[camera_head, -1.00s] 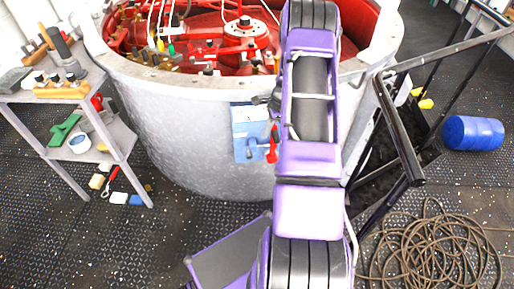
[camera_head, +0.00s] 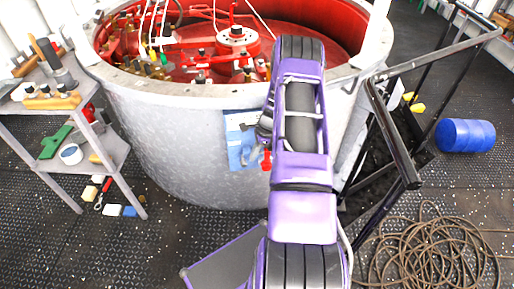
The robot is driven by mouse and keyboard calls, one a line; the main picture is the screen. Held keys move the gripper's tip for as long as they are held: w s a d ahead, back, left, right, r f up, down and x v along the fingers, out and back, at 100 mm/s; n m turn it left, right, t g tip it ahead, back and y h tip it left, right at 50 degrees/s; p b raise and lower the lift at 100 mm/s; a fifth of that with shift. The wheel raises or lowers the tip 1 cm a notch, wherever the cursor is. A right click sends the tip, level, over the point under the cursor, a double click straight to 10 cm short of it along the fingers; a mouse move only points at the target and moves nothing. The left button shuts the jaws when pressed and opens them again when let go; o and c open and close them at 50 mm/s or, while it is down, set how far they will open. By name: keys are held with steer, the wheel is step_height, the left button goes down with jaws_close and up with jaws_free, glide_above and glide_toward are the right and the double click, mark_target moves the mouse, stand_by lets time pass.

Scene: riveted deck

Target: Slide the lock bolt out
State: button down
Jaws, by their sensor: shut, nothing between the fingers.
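A blue plate (camera_head: 233,124) is fixed to the outer wall of the grey round tank. A small grey metal fitting (camera_head: 250,153) shows on its lower half, and a red part (camera_head: 266,160) sits at its lower right edge, partly behind my arm. Which of these is the lock bolt is too small to tell. My gripper (camera_head: 256,130) is dark, small in the picture and partly hidden by my purple arm. It is shut with nothing in it, in front of the plate's right side, just above the grey fitting. I cannot tell whether it touches anything.
The tank (camera_head: 165,135) has a pale rim and a red interior with pipework. A shelf (camera_head: 117,150) with tools stands at left. A black metal railing (camera_head: 395,130), a blue drum (camera_head: 465,135) and a coiled rope (camera_head: 430,250) are at right.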

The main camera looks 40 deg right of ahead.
steer(key=shift+x, duration=1)
steer(key=w+a, duration=0.3)
steer(key=a, duration=0.3)
steer(key=shift+a+b, duration=0.4)
steer(key=shift+b, duration=0.05)
steer(key=shift+r, duration=0.1)
steer(key=p+v, duration=0.5)
steer(key=v, duration=0.5)
